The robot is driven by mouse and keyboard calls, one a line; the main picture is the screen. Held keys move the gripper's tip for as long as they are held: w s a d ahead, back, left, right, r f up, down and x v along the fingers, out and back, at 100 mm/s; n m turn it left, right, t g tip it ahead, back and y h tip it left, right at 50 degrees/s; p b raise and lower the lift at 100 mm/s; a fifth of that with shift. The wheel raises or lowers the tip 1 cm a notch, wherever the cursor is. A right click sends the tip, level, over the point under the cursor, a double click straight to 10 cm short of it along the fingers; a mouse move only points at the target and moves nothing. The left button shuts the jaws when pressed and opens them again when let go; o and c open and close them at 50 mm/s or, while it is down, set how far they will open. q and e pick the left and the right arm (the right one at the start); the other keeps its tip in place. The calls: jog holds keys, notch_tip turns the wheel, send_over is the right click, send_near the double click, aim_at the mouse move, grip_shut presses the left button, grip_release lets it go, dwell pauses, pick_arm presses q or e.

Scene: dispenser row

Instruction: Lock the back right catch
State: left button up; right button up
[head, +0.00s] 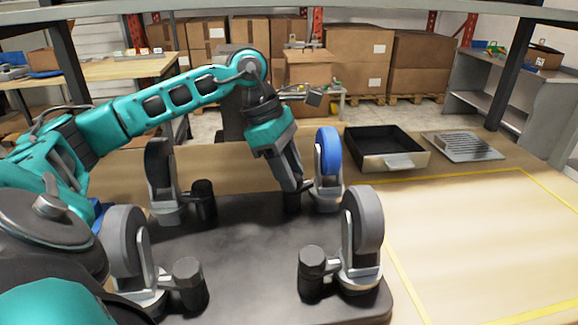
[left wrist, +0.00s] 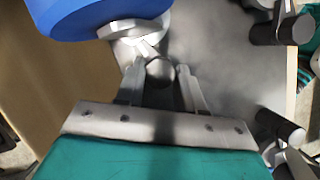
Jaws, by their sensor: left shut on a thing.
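The dark base plate (head: 235,265) carries an upright disc on a grey bracket near each corner, each with a dark cylindrical catch beside it. The back right disc (head: 328,152) is blue; the others are grey or black. My left gripper (head: 291,186) reaches down at the back right catch (head: 292,203), just left of the blue disc. In the left wrist view, my left gripper (left wrist: 162,85) has its fingers on both sides of the dark round catch (left wrist: 160,70), shut on it. The blue disc (left wrist: 90,15) is close by. The gripper partly hides the catch. My right gripper is not in view.
The other catches are back left (head: 204,200), front left (head: 189,283) and front right (head: 312,270). A black open tray (head: 405,162) and a grey slatted plate (head: 462,147) lie at the back right. The yellow-lined table area (head: 490,240) on the right is clear.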

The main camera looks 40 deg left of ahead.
pick_arm(q)
jog(key=shift+w+r+m+g+p, duration=0.1)
jog(key=shift+m+g+p, duration=0.25)
jog(key=shift+m, duration=0.75)
jog(key=shift+m+g, duration=0.25)
jog(key=shift+m, duration=0.55)
jog(key=o, duration=1)
jog(key=shift+o, duration=0.2)
jog(key=v, duration=0.7)
jog(key=shift+a+p, duration=0.2)
jog(key=shift+p, duration=0.2)
jog(key=shift+r, duration=0.1)
